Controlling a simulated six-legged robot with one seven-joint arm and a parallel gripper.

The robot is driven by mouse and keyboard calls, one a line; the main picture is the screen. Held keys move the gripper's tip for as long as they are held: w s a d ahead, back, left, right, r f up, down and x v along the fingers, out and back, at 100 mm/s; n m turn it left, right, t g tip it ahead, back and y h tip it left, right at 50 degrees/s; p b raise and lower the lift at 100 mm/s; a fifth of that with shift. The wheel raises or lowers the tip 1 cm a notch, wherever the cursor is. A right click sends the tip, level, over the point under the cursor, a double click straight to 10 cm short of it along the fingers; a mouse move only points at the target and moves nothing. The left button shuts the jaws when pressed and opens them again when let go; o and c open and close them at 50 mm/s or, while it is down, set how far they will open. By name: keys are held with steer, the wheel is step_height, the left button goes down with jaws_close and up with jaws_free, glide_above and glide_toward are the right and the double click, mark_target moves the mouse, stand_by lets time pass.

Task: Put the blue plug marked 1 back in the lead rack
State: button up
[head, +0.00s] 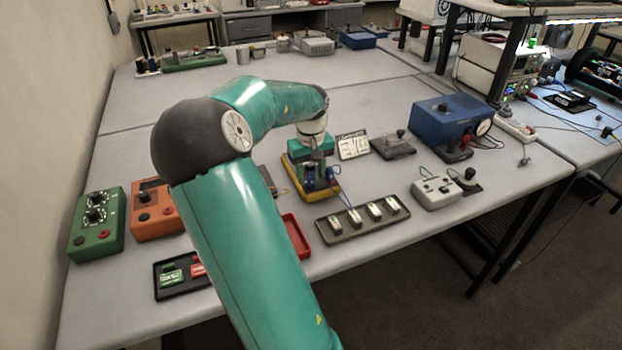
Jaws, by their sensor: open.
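My gripper (318,168) is low over a yellow-edged instrument (325,195) near the middle of the table. It is open. Small blue parts, apparently plugs (309,172), stand on the instrument right at the fingers; I cannot tell whether the fingers touch them. A thin blue lead (342,199) runs from there to the right. No number is readable, so I cannot tell which plug is marked 1. I cannot single out the lead rack for certain; my arm hides part of the table left of the instrument.
A dark tray with several pale blocks (347,232) lies right of the instrument. A small white box (436,192) and a blue power unit (450,122) stand farther right. Green (97,224) and orange (152,210) boxes stand left. The table behind is mostly clear.

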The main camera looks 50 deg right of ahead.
mark_target(310, 173)
steer(key=shift+f, duration=0.65)
stand_by(0.8)
jaws_close()
steer(key=shift+r, duration=0.2)
steer(key=shift+r, duration=2.85)
steer(key=shift+a, duration=0.1)
